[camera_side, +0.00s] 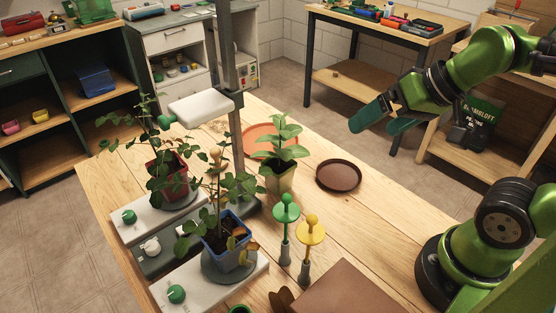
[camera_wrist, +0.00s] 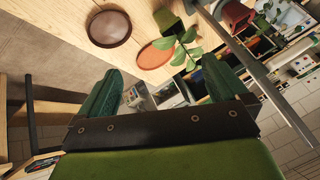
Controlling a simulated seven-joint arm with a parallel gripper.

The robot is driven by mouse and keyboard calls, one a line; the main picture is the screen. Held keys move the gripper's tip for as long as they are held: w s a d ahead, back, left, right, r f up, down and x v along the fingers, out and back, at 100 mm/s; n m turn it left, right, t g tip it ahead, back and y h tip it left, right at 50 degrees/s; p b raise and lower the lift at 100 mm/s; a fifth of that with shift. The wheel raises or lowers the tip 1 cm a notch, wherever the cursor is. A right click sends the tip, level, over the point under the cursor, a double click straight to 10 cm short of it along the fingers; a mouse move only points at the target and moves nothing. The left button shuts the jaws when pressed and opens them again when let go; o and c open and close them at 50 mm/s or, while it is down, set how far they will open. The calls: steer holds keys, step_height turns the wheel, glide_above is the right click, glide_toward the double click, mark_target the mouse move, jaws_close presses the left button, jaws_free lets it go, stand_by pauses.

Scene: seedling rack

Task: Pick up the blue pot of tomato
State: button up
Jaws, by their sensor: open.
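The blue pot (camera_side: 231,255) holds a leafy tomato plant (camera_side: 215,220) and stands on a round dark plate on a white unit at the table's near left. My gripper (camera_side: 385,120) is open and empty, raised at the upper right, far from the blue pot. In the wrist view its two green fingers (camera_wrist: 165,95) are spread apart with nothing between them. I cannot make out the blue pot in the wrist view.
A dark red pot (camera_side: 172,184) with a similar plant stands behind the blue one. A yellowish-green pot (camera_side: 279,179), brown saucer (camera_side: 339,176) and terracotta saucer (camera_side: 262,139) are further back. Green (camera_side: 286,212) and yellow (camera_side: 311,232) knobbed stakes stand right of the blue pot. A grey post (camera_side: 228,70) rises behind.

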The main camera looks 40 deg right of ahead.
steer(key=w+a+m+g+y, duration=0.35)
steer(key=w+a+m, duration=0.3)
steer(key=a, duration=0.25)
steer(key=m+g, duration=0.4)
steer(key=m, duration=0.3)
glide_toward(221, 237)
steer(key=shift+m+y, duration=0.25)
steer(key=shift+y, duration=0.3)
steer(key=x, duration=0.4)
steer(key=shift+d+f, duration=0.25)
steer(key=shift+f, duration=0.3)
steer(key=shift+x, duration=3.05)
steer(key=shift+c, duration=0.3)
steer(key=shift+r, duration=0.1)
steer(key=c, duration=0.9)
steer(key=shift+c, duration=0.2)
